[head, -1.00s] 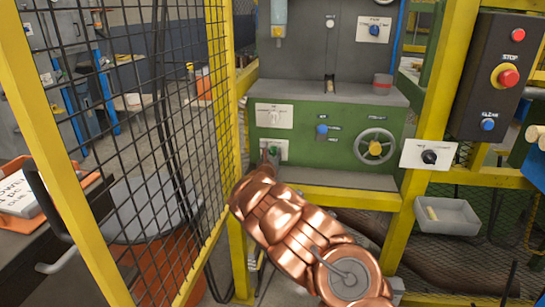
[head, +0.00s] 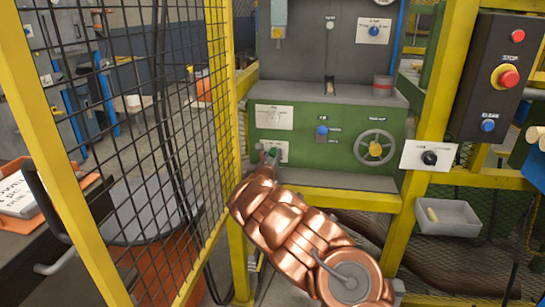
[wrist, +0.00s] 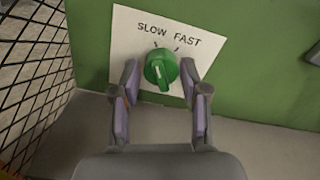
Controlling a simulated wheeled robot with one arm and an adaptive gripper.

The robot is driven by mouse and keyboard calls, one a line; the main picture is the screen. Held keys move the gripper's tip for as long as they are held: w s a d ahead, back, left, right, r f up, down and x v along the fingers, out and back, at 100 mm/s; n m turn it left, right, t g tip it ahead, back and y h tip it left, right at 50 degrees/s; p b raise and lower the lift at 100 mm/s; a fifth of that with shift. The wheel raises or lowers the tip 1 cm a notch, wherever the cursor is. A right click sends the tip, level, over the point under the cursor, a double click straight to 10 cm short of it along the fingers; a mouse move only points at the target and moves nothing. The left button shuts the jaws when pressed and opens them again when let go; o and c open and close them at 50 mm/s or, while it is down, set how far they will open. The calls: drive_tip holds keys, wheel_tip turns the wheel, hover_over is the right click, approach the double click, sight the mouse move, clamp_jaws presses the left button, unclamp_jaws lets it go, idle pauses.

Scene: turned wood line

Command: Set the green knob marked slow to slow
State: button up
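The green knob (wrist: 161,68) sits on a white plate (wrist: 120,70) marked SLOW at left and FAST at right. A white line on the knob's face stands close to upright in the wrist view; I cannot tell exactly which mark it points to. My gripper (wrist: 160,88) is open, with one finger on each side of the knob. Gaps show between the fingers and the knob. In the head view my gripper (head: 267,153) is at the plate low on the green machine front (head: 345,158), and it partly hides the knob.
A yellow post and mesh guard (head: 215,100) stand close at the left. A grey ledge (head: 340,182) runs below the panel. A blue knob (head: 321,130), a handwheel (head: 375,149) and a black knob (head: 429,158) are to the right. A stop button box (head: 497,75) is at the far right.

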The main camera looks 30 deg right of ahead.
drive_tip(key=shift+o, duration=1.1)
drive_tip(key=shift+s+a, duration=0.1)
drive_tip(key=shift+s+a+r, duration=0.15)
drive_tip(key=shift+s+a, duration=0.2)
drive_tip(key=shift+v, duration=5.35)
